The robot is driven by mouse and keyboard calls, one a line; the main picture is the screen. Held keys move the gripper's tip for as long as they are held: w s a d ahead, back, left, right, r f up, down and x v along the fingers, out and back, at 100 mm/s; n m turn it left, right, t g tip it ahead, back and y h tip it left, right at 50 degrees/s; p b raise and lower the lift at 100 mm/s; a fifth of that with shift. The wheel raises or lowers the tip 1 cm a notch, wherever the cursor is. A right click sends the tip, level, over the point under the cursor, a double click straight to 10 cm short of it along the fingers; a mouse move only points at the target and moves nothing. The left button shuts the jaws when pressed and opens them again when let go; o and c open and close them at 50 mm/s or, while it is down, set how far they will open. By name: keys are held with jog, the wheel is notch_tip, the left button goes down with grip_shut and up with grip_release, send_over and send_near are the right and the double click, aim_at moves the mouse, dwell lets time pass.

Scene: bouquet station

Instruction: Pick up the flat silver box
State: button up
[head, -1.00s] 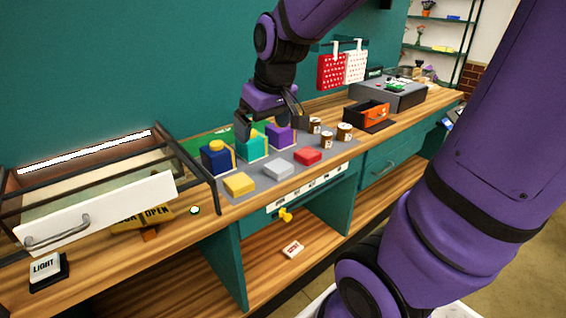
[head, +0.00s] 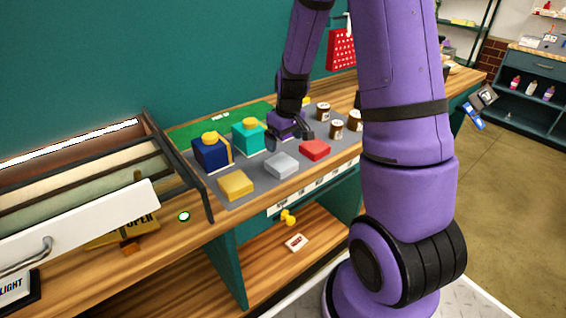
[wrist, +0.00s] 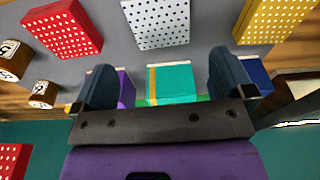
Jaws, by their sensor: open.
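The flat silver box (head: 282,165) lies on the grey mat between a yellow flat box (head: 236,184) and a red flat box (head: 315,149). In the wrist view the silver box (wrist: 157,22) shows a dotted top, cut by the upper edge, beyond the fingertips and roughly centred between them. My gripper (head: 290,140) is open and empty, just behind the silver box in the head view and apart from it. In the wrist view my gripper (wrist: 165,68) has its two dark fingers wide apart.
A teal box (head: 248,139) and a navy box (head: 210,156) stand behind the flat boxes. A purple box (wrist: 124,88) is by one finger in the wrist view. Brown-and-white jars (head: 337,130) stand to the right. An open-framed drawer unit (head: 180,165) is at left.

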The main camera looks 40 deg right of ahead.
aim_at(282, 162)
jog(key=shift+w+f, duration=0.25)
jog(key=shift+f, duration=1.4)
jog(key=shift+w+f, duration=0.2)
jog(key=shift+f, duration=1.5)
jog(key=shift+w+f, duration=0.25)
jog(key=shift+f, duration=1.4)
jog(key=shift+c, duration=0.5)
jog(key=c, duration=0.7)
